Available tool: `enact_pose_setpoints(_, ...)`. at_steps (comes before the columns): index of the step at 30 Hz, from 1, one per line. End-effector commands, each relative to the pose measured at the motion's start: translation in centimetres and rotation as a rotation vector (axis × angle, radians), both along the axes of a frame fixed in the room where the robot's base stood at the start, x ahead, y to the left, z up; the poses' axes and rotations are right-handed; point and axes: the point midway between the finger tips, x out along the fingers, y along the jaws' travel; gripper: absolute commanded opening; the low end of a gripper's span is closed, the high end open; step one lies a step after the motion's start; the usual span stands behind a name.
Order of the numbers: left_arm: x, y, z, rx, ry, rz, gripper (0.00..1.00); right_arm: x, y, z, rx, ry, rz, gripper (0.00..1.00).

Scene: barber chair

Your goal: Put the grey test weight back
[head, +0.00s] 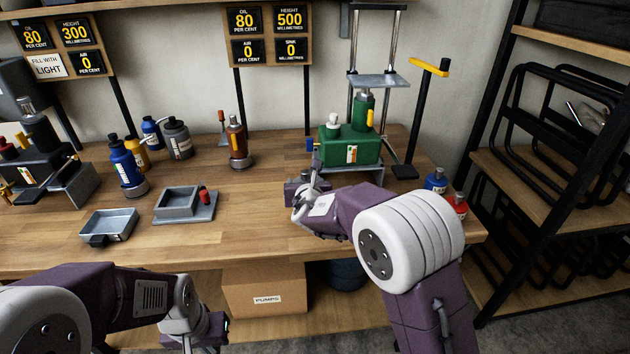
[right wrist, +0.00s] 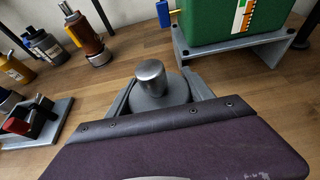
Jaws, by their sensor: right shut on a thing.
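The grey test weight (right wrist: 151,76), a round body with a knob on top, sits upright between the fingers of my right gripper (right wrist: 162,97) in the right wrist view. The right gripper is shut on it. In the head view the right gripper (head: 300,190) is over the bench in front of the green pump, and the weight is mostly hidden there. I cannot tell whether the weight touches the bench. My left gripper (head: 212,333) is low in front of the bench, near the cardboard box; its fingers are not clear.
The green pump (head: 350,150) stands on a grey stand behind the right gripper, under a raised plate (head: 378,81). A grey tray (head: 110,223), a grey block with a red part (head: 180,203) and several bottles stand left. Bare bench (head: 245,210) lies between. A shelf rack (head: 520,175) is right.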

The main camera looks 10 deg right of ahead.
Motion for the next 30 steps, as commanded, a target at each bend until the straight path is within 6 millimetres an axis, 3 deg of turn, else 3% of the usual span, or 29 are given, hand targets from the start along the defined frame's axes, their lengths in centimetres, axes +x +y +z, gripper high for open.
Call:
enact_pose_setpoints(3,0.0,0.0,0.9,0.000,0.000,0.000,0.00,0.8,2.6,-1.0,0.000,-0.007,0.003,0.00)
enact_pose_setpoints(9,0.0,0.0,1.3,0.000,0.000,0.000,0.00,1.6,5.0,-2.6,0.001,-0.010,-0.002,0.00)
enact_pose_setpoints(15,0.0,0.0,1.2,0.000,0.000,0.000,0.00,1.7,5.4,-3.1,0.000,-0.010,-0.002,0.00)
enact_pose_setpoints(24,0.0,0.0,0.5,0.000,0.000,0.000,0.00,1.7,5.4,-6.9,0.001,-0.009,-0.001,0.00)
enact_pose_setpoints(30,0.0,0.0,0.5,0.000,0.000,0.000,0.00,1.8,5.4,-6.9,0.002,-0.011,-0.002,0.00)
